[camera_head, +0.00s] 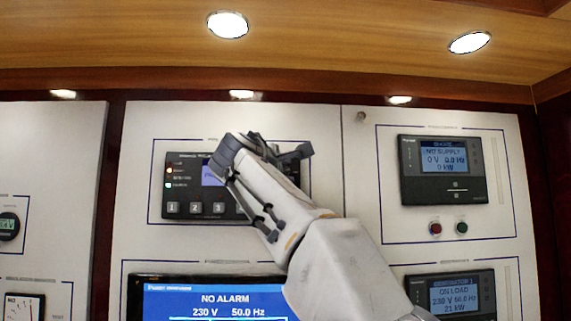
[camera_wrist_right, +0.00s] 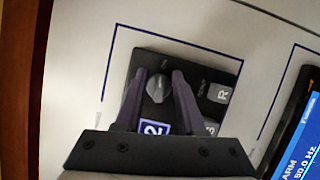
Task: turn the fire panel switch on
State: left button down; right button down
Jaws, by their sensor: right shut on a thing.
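A black panel unit (camera_head: 185,187) with indicator lights, a blue screen and numbered buttons is on the white wall panel; my right gripper (camera_head: 262,150) covers its right part. In the right wrist view, a grey rotary knob (camera_wrist_right: 157,88) stands on the black unit. My right gripper (camera_wrist_right: 160,73) has its two dark fingers on either side of the knob and is shut on it. I cannot read a label that names the knob as the fire panel switch. My left gripper is not in view.
A large blue screen (camera_head: 215,300) reading NO ALARM is below. A black meter (camera_head: 441,170) reading NO SUPPLY is on the right, above a red button (camera_head: 435,228) and a green button (camera_head: 461,228). A wooden ceiling overhangs the panels.

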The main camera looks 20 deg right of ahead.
jog(key=shift+f+m+g+p, duration=0.1)
jog(key=shift+m+g+p, duration=0.35)
jog(key=shift+m, duration=0.45)
jog(key=c, duration=0.9)
grip_release()
jog(key=shift+y, duration=0.3)
jog(key=shift+s+a, duration=0.1)
jog(key=b+v, duration=0.3)
jog(key=v, duration=0.7)
jog(key=shift+s+a, duration=0.1)
